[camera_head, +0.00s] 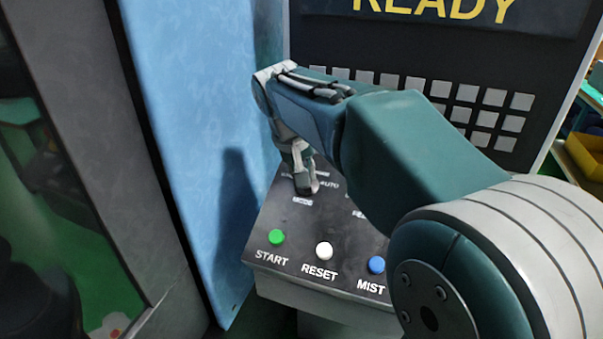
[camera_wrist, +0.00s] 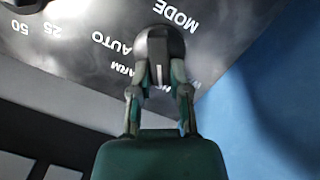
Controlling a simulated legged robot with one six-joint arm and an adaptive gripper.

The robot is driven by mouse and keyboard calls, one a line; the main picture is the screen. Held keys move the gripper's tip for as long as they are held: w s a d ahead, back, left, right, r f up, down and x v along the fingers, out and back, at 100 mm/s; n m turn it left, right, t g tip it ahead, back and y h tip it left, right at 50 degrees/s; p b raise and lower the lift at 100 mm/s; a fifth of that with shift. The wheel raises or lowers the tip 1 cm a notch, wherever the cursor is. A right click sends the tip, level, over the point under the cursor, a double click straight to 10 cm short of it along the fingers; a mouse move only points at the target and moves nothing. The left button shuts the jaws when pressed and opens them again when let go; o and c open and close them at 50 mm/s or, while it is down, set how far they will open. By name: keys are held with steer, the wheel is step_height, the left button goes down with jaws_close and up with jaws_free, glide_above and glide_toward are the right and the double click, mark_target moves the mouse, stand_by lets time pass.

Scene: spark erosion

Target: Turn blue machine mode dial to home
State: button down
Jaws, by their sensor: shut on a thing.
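The mode dial (camera_wrist: 155,42) is a dark round knob with a raised grip bar on the sloping black panel, in the wrist view beside the word MODE. The words AUTO and WARM show to its left. A short white mark on the bar points down toward my gripper in that view. A label at the dial's lower right is mostly covered, so I cannot read it. My gripper (camera_wrist: 161,78) has its two fingers shut on the dial's bar, one on each side. In the head view my gripper (camera_head: 305,187) points down onto the panel and hides the dial.
The panel's front row has a green START button (camera_head: 277,237), a white RESET button (camera_head: 324,251) and a blue MIST button (camera_head: 376,265). A keypad (camera_head: 465,93) and a READY screen (camera_head: 440,12) stand behind. A blue machine wall (camera_head: 190,120) rises close at the left.

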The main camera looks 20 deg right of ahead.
steer(key=shift+s+f+m, duration=0.1)
steer(key=shift+f+m, duration=0.3)
steer(key=shift+m, duration=0.4)
steer(key=c, duration=0.6)
jaws_free()
steer(key=shift+r, duration=0.25)
steer(key=shift+r, duration=0.3)
steer(key=v, duration=1.1)
